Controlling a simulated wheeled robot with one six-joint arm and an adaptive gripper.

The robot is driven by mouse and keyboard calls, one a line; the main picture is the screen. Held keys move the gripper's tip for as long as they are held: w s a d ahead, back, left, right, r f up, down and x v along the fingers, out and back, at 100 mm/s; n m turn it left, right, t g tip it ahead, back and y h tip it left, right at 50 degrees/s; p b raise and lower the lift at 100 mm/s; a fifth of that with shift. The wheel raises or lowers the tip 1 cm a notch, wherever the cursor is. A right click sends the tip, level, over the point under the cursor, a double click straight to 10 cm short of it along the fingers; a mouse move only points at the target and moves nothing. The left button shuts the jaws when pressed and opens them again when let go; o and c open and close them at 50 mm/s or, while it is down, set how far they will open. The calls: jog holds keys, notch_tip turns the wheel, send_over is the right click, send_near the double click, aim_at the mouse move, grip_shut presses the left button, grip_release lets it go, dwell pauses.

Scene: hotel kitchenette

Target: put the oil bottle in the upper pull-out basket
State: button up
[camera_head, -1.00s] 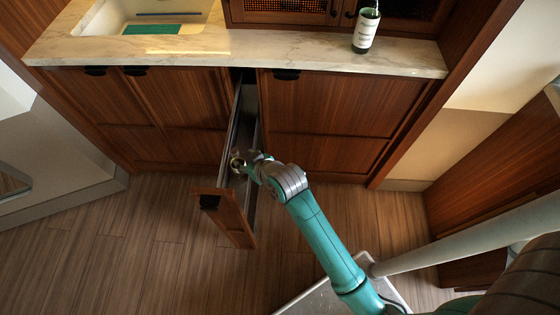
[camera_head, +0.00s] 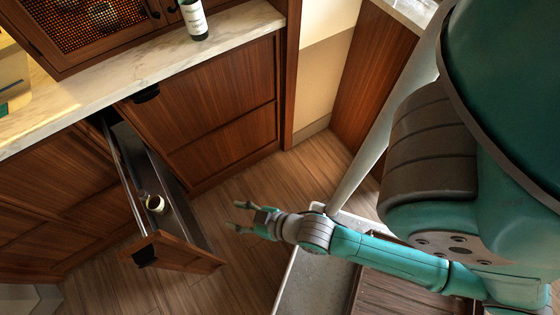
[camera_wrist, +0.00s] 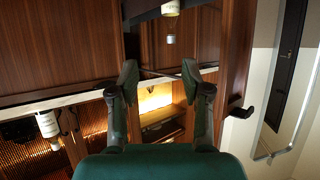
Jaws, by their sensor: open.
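The wooden-front pull-out (camera_head: 170,252) stands open from the base cabinet. A small round container with a pale rim (camera_head: 155,204) sits inside it; from above I cannot tell whether it is the oil bottle, or which basket level holds it. A pale-labelled container shows at the top of the wrist view (camera_wrist: 170,8). A dark bottle with a white label (camera_head: 193,20) stands upright on the counter and also shows in the wrist view (camera_wrist: 47,122). My gripper (camera_head: 240,216) is open and empty, to the right of the pull-out and apart from it; its spread fingers show in the wrist view (camera_wrist: 160,82).
The marble counter (camera_head: 120,85) runs above closed cabinet doors (camera_head: 215,95). A wall cabinet with a mesh front (camera_head: 85,15) is above it. A wooden panel (camera_head: 365,70) stands at the right. Wood floor (camera_head: 250,265) is clear between the pull-out and my base.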

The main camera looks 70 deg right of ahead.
jog(key=s+r+t, duration=0.1)
jog(key=s+r, duration=1)
jog(key=s, duration=0.4)
jog(key=shift+d+r+t, duration=0.3)
jog(key=shift+d+t, duration=0.05)
jog(key=shift+t, duration=0.05)
